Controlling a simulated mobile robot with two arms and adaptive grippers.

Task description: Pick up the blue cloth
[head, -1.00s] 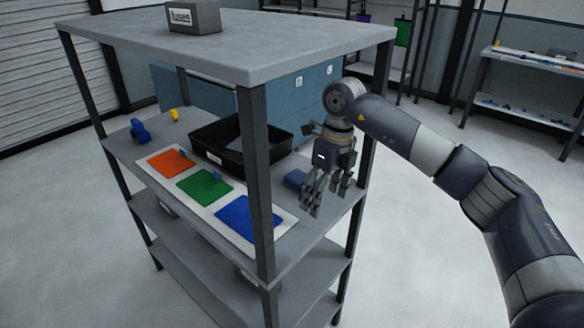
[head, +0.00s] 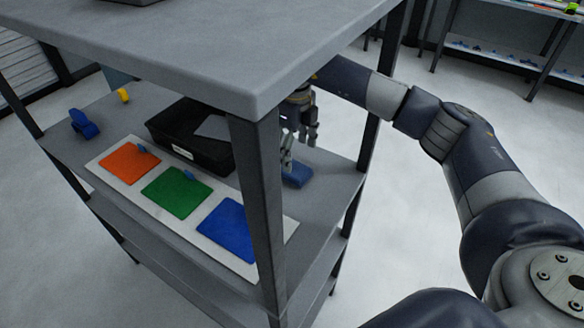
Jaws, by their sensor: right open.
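A flat blue square (head: 229,230) lies at the right end of a white board (head: 203,229) on the middle shelf, partly behind the front post. A smaller, thicker blue piece, perhaps a folded blue cloth (head: 298,176), lies farther right on the same shelf. I cannot tell for sure which one is the cloth. My right gripper (head: 298,150) is open with fingers pointing down, just above and beside the small blue piece. My left gripper is not in view.
An orange square (head: 129,163) and a green square (head: 176,193) lie on the board. A black bin (head: 165,130) stands behind it. A blue tool (head: 82,124) and a yellow item (head: 123,95) are at left. The shelf post (head: 258,200) and top shelf (head: 215,50) bound the space.

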